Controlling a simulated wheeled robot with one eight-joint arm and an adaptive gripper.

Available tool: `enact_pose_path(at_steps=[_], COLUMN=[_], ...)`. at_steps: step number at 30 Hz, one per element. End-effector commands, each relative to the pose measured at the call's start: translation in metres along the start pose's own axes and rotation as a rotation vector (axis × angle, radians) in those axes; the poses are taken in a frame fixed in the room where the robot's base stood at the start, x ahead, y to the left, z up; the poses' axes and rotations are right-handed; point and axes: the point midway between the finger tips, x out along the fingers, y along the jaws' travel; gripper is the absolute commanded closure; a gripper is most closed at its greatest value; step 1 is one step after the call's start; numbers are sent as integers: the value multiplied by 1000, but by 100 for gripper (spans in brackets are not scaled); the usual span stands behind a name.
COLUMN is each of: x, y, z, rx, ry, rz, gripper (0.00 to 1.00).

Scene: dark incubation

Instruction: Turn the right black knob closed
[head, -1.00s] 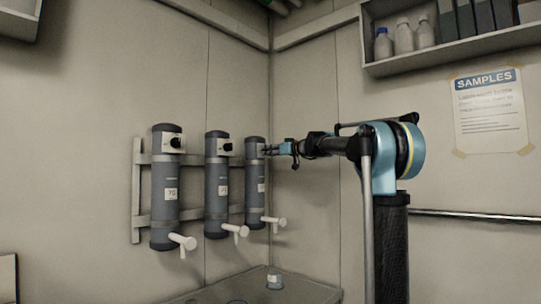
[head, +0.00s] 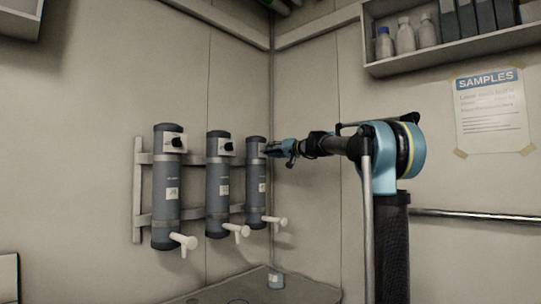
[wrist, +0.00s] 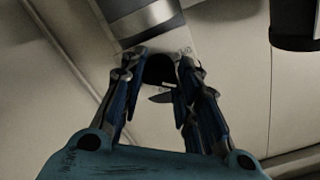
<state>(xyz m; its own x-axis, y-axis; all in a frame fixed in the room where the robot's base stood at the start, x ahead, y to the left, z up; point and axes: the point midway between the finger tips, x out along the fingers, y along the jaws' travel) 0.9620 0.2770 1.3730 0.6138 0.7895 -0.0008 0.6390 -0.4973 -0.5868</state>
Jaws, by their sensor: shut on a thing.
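Three grey cylinders hang on a wall rack in the head view. The right cylinder (head: 256,190) is nearest the corner. My gripper (head: 267,149) is at its top, reaching in from the right. In the wrist view, the right black knob (wrist: 160,70) sits between the two fingers of my gripper (wrist: 158,77), on a pale plate with small markings. The fingers are shut on the knob. The knob is hidden by my gripper in the head view, and its exact turn angle is hard to read.
The middle cylinder (head: 218,187) and left cylinder (head: 166,190) have their own black knobs and white spouts. A shelf with bottles (head: 404,36) is at the upper right. The space below my arm is clear.

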Motion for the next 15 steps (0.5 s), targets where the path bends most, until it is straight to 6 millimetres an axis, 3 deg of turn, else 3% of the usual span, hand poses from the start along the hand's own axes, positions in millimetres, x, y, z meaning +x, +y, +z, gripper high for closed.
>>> enact_pose_path(at_steps=[15], x=[-2], y=[5], z=[-2], rx=[487], ry=[8], rz=[8], gripper=[94])
